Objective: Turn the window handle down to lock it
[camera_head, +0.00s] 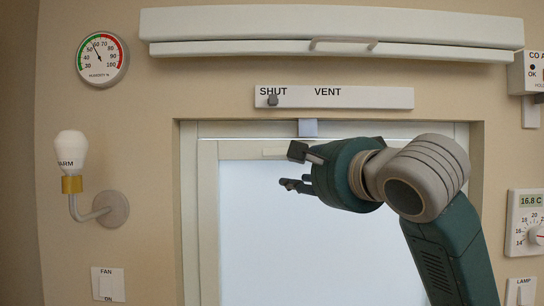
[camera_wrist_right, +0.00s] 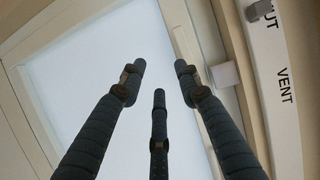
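The window (camera_head: 300,240) has a pale frame and a bright pane, and it looks closed. A small grey-blue block (camera_head: 308,128) sits at the top of the frame; it also shows in the right wrist view (camera_wrist_right: 224,75). A pale horizontal bar (camera_head: 274,152) lies on the top rail, partly hidden by my gripper; I cannot tell whether it is the window handle. My right gripper (camera_head: 296,168) is in front of the upper window, pointing left. Its fingers are spread and empty in the right wrist view (camera_wrist_right: 159,72). My left gripper is not in view.
A slider strip (camera_head: 380,97) marked SHUT and VENT is above the window, its knob (camera_head: 272,100) at SHUT. A long pale rail (camera_head: 220,24) is higher up. A lamp (camera_head: 72,155) sticks out at left. A thermostat (camera_head: 527,220) is at right.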

